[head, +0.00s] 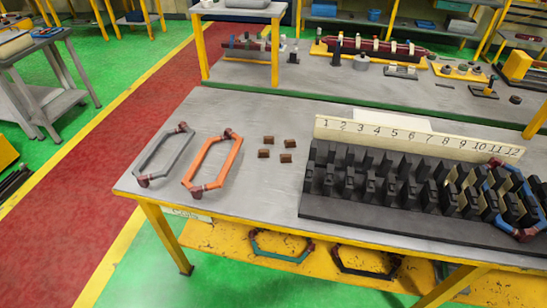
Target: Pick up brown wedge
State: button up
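Several small brown wedges lie loose on the grey metal table, in the middle of the head view. One is at the back left (268,140), one at the back right (290,144), one at the front left (264,153) and one at the front right (286,158). They sit apart from each other, with bare table around them. My gripper is not in the head view.
An orange coil (231,158) and a grey coil (160,160) lie left of the wedges. To the right stands a black slotted stator block (330,207) with a numbered strip (345,132) behind it. A blue coil (534,200) sits in its right end.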

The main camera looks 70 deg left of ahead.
aim_at(262, 153)
jog(key=z, duration=0.1)
jog(key=k, duration=1.35)
jog(key=u, duration=2.2)
jog(key=i, duration=0.6)
jog(key=z, duration=0.3)
